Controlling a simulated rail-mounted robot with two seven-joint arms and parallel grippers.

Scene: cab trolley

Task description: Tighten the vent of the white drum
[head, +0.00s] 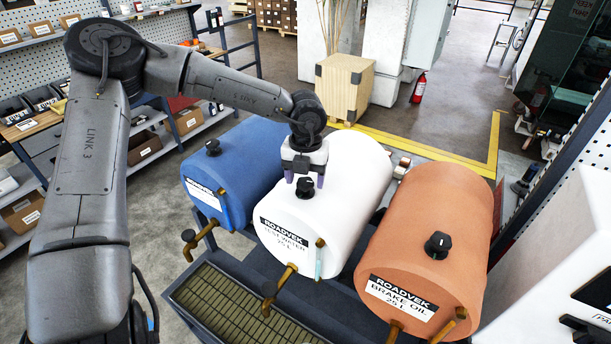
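The white drum (345,200) lies on its side in the middle of the head view, its label reading ROADVEK and 25 L. Its vent (305,188) is a black knob on top near the front end. My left gripper (305,180) points down over the drum at the vent. Its two purple-tipped fingers are apart, one to each side of the knob in the picture. The knob shows between and below the tips; I cannot tell whether they touch it. My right gripper is not in view.
A blue drum (240,165) with a vent (212,147) stands left, and an orange brake oil drum (445,215) with a vent (438,245) right. Brass taps jut from the drum fronts. A slatted drip tray (190,290) lies below. Shelves (150,155) line the left side.

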